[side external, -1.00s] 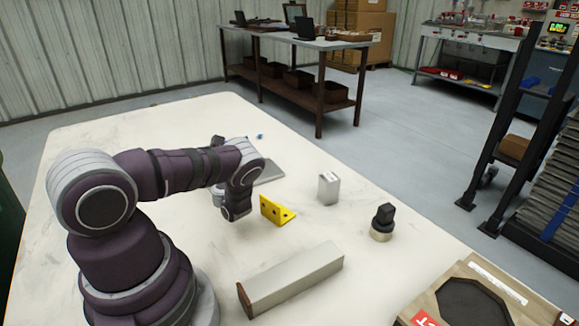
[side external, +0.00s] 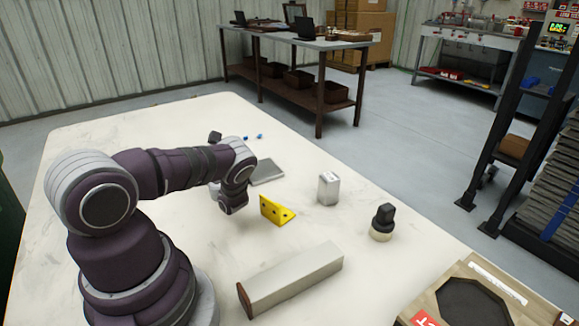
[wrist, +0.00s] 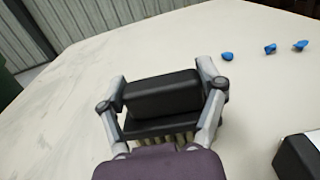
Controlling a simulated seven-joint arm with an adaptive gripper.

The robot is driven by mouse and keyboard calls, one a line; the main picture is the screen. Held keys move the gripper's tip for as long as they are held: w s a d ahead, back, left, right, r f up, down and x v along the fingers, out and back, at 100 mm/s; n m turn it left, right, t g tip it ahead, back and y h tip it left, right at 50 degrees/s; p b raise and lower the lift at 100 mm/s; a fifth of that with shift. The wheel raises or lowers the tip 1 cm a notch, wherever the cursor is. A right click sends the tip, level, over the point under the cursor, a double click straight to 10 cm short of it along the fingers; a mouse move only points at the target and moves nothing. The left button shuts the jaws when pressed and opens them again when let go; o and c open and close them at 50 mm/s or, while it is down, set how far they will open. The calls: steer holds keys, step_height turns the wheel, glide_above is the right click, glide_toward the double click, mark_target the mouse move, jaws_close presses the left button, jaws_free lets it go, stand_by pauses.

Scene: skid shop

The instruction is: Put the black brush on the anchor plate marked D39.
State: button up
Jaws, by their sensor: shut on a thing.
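My gripper (wrist: 163,98) is shut on the black brush (wrist: 165,92) in the wrist view, one finger at each end of its block. Tan bristles show under it. I cannot tell whether it touches the table. In the side view my forearm hides the gripper, and a small dark piece above it looks like the brush (side external: 215,136). A flat grey plate (side external: 267,172) lies on the table just right of my wrist; no marking is readable, so I cannot tell if it is D39. In the wrist view a dark block with a white top (wrist: 295,158) is cut off at lower right.
Small blue pieces (wrist: 270,48) lie beyond the gripper to the right. A yellow bracket (side external: 275,210), a pale metal block (side external: 328,188), a black-topped piece with a cream base (side external: 383,222) and a long pale bar (side external: 292,280) stand on the table. The table's left side is clear.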

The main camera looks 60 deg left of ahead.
step_height(320, 180, up, 10)
steer(key=shift+w+f, duration=0.15)
steer(key=shift+f, duration=0.1)
steer(key=w+d+m+t, duration=0.1)
steer(key=w+m+t, duration=0.1)
steer(key=w+t, duration=0.15)
steer(key=m+t+h, duration=0.5)
steer(key=m+t, duration=0.1)
steer(key=t, duration=0.2)
glide_above(270, 165)
step_height(270, 165, down, 8)
steer(key=shift+s+d, duration=0.1)
steer(key=shift+f, duration=0.15)
steer(key=o, duration=1.2)
